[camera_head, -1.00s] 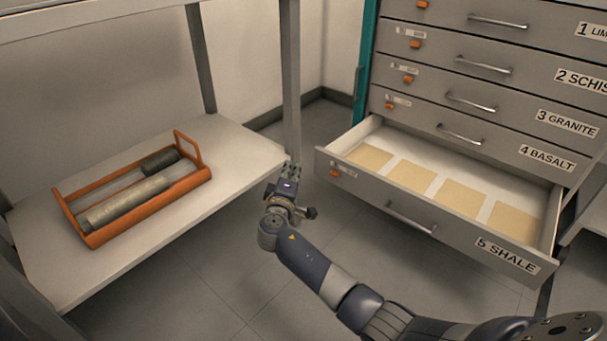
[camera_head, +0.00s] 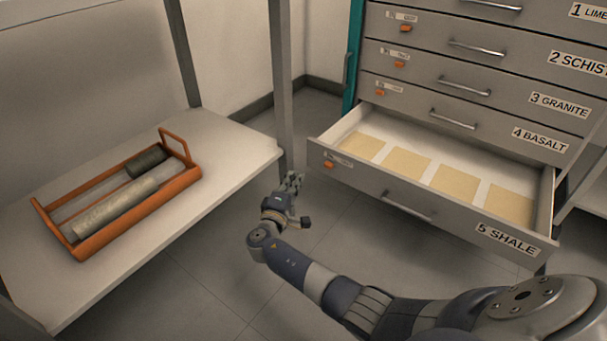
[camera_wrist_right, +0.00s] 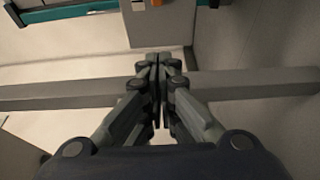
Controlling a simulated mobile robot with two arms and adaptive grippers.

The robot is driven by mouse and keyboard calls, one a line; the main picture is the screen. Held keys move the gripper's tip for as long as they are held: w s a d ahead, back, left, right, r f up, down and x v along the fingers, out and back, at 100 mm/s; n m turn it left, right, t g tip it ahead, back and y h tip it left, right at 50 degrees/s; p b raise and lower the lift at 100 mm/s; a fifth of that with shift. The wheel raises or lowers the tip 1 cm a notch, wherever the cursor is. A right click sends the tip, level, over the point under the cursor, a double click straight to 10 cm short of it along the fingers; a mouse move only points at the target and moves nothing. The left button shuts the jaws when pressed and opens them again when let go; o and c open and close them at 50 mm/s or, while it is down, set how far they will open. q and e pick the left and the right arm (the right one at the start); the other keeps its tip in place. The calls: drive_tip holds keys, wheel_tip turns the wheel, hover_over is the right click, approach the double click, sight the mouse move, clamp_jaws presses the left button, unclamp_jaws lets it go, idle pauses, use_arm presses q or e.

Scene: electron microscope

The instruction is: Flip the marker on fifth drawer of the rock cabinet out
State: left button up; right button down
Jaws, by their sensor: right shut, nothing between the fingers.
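The rock cabinet (camera_head: 465,65) stands at the right in the head view. Its fifth drawer (camera_head: 380,189), labelled 5 SHALE, is pulled open. A small orange marker (camera_head: 329,165) sits at the left end of that drawer's front, beside a small label. My right gripper (camera_head: 293,182) is shut and empty, left of the drawer front and apart from it. In the right wrist view the fingers (camera_wrist_right: 160,90) are pressed together, with an orange marker (camera_wrist_right: 156,3) at the top edge, partly cut off. My left gripper is not in view.
An orange tray (camera_head: 145,223) holding dark and grey cylinders rests on a low shelf (camera_head: 215,130) at the left. A grey shelf post (camera_head: 281,85) stands behind my right gripper. Pale tan squares (camera_head: 403,163) lie in the open drawer. Floor shows between shelf and cabinet.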

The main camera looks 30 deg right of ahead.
sight(329, 165)
drive_tip(key=b+x, duration=0.5)
drive_tip(key=x, duration=0.4)
drive_tip(key=shift+d+f+b, duration=0.2)
drive_tip(key=shift+b, duration=0.1)
drive_tip(key=shift+s+d, duration=0.1)
drive_tip(key=shift+s, duration=0.4)
drive_tip(key=shift+s+d+r, duration=0.1)
drive_tip(key=shift+s+d, duration=0.15)
drive_tip(key=shift+s, duration=0.4)
drive_tip(key=shift+s+d+r, duration=0.1)
drive_tip(key=shift+s+d, duration=0.15)
drive_tip(key=shift+s, duration=0.45)
